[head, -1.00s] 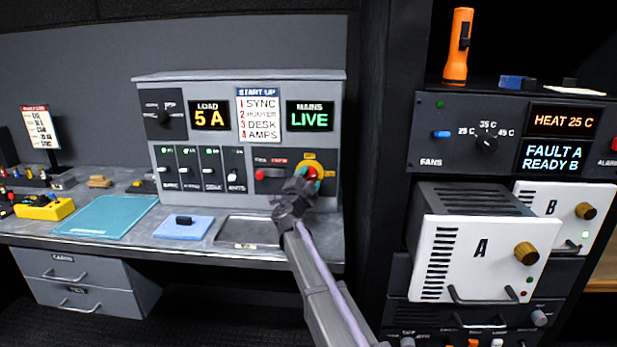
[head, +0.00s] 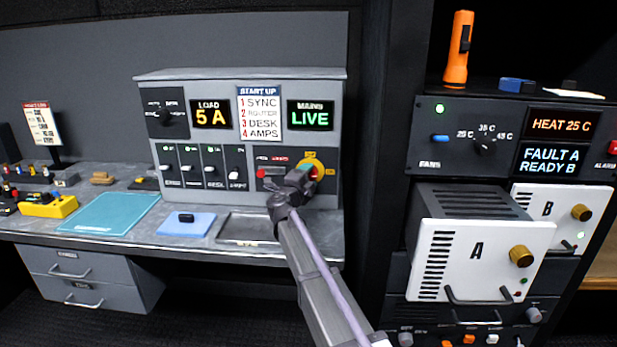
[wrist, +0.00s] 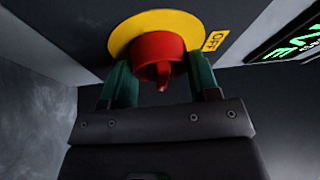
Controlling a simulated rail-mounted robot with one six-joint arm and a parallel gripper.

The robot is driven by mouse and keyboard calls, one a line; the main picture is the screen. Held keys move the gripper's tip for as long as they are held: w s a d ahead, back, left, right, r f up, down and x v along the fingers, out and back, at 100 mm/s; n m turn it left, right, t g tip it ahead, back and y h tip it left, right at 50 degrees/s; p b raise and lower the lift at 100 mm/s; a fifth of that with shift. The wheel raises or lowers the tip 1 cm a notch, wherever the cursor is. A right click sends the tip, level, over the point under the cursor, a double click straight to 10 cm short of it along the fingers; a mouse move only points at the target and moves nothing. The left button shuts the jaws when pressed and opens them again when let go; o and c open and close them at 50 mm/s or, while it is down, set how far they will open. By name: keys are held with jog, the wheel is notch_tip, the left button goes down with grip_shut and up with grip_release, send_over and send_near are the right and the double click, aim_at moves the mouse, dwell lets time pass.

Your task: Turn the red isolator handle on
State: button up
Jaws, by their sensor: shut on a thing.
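The red isolator handle (wrist: 157,62) sits on a round yellow plate (wrist: 127,27) on the grey power panel. In the wrist view the two green fingers of my gripper (wrist: 163,82) stand on either side of the red handle, shut on it. A yellow OFF label (wrist: 215,41) shows beside the plate. In the head view my gripper (head: 309,171) is at the panel and covers most of the handle; the yellow plate (head: 317,160) shows behind it. The MAINS display (head: 310,115) above reads LIVE, and the LOAD display (head: 211,114) reads 5 A.
A row of small switches (head: 200,165) lies left of the handle. A dark tray (head: 247,229), a blue block (head: 186,224) and a teal mat (head: 108,213) lie on the desk. A rack with unit A (head: 480,260) stands at the right.

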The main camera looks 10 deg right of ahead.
jog(key=shift+w, duration=0.1)
jog(key=o, duration=0.9)
jog(key=b+v, duration=0.1)
jog(key=v, duration=1)
jog(key=shift+f, duration=0.1)
